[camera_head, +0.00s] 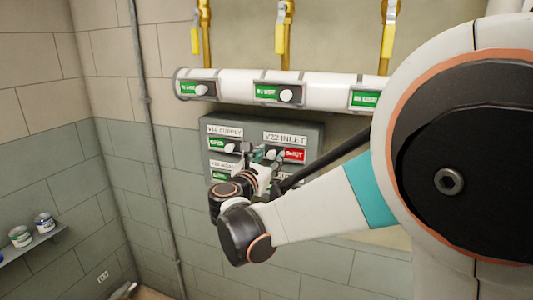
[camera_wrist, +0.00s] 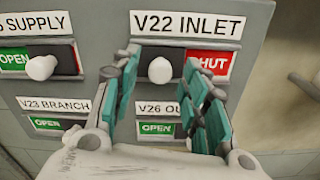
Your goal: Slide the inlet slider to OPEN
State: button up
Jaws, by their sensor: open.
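The inlet slider is a white knob (camera_wrist: 160,70) in a dark slot under the label V22 INLET (camera_wrist: 187,25) in the wrist view. The red SHUT plate (camera_wrist: 212,63), partly covered, shows to the right of the knob. No green shows in this slot; the left part is behind a finger. My gripper (camera_wrist: 166,85) is open, with one teal-padded finger on each side of the knob. I cannot tell whether either finger touches it. In the head view my gripper (camera_head: 262,155) is at the grey panel (camera_head: 223,124), partly hiding the V22 slider.
The V16 supply knob (camera_wrist: 41,67) sits left of the fingers, with green OPEN showing. V23 and V26 sliders lie below, partly hidden by my gripper. A white pipe (camera_head: 325,82) with sliders runs above the panel. A shelf with cans (camera_head: 44,222) is at far left.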

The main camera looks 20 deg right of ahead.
jog(key=shift+w+d, duration=0.2)
jog(key=shift+w, duration=0.1)
grip_shut()
jog(key=shift+s+d, duration=0.1)
jog(key=s+d+p, duration=0.1)
jog(key=s+d, duration=0.2)
jog(key=d, duration=0.2)
jog(key=shift+s, duration=0.3)
